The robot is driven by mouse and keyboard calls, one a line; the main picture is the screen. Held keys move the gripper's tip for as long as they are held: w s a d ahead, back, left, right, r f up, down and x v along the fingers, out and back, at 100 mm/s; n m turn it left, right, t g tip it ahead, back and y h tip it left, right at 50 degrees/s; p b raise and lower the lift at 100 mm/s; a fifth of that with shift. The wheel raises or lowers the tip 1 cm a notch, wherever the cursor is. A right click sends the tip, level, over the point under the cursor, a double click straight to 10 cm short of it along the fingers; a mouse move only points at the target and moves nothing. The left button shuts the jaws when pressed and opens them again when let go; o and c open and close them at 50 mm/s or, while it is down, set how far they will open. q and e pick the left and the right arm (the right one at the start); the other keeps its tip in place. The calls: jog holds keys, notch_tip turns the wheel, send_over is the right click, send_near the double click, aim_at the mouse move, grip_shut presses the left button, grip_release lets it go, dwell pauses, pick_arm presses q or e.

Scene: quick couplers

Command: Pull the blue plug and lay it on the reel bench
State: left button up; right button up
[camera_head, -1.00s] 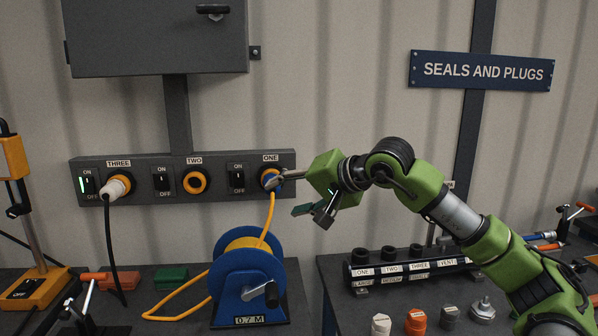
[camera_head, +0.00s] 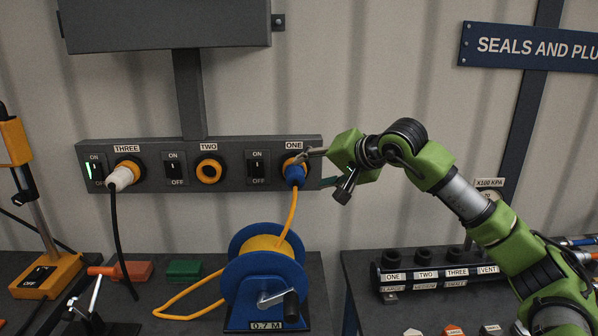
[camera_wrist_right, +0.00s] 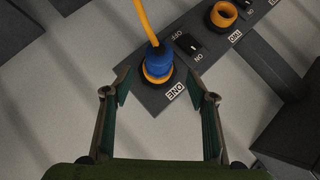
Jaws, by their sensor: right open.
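The blue plug (camera_head: 295,174) sits in the orange-ringed socket labelled ONE at the right end of the grey panel (camera_head: 225,176). Its yellow cable runs down to the blue reel (camera_head: 265,280) on the dark reel bench (camera_head: 190,306). My right gripper (camera_head: 318,168) is at the plug's right side in the head view. In the right wrist view its open fingers (camera_wrist_right: 160,92) stand apart, with the blue plug (camera_wrist_right: 157,57) ahead of and between them, not gripped. My left gripper is not in view.
A white plug (camera_head: 121,178) with a black cable sits in socket THREE; socket TWO (camera_head: 208,172) is empty. A second bench with a port manifold (camera_head: 435,275) stands at right.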

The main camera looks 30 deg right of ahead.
aim_at(295, 184)
jog(key=p+x, duration=0.1)
jog(key=x, duration=0.3)
jog(key=shift+w, duration=0.1)
jog(key=p+x, duration=0.1)
jog(key=x, duration=0.3)
jog(key=shift+w+d+f, duration=0.1)
jog(key=shift+w+f, duration=0.1)
jog(key=shift+w, duration=0.1)
jog(key=shift+w+f, duration=0.35)
jog(key=shift+w, duration=0.05)
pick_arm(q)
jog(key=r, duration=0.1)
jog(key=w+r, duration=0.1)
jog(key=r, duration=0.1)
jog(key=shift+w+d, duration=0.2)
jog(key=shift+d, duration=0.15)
pick_arm(e)
jog(key=shift+s, duration=0.1)
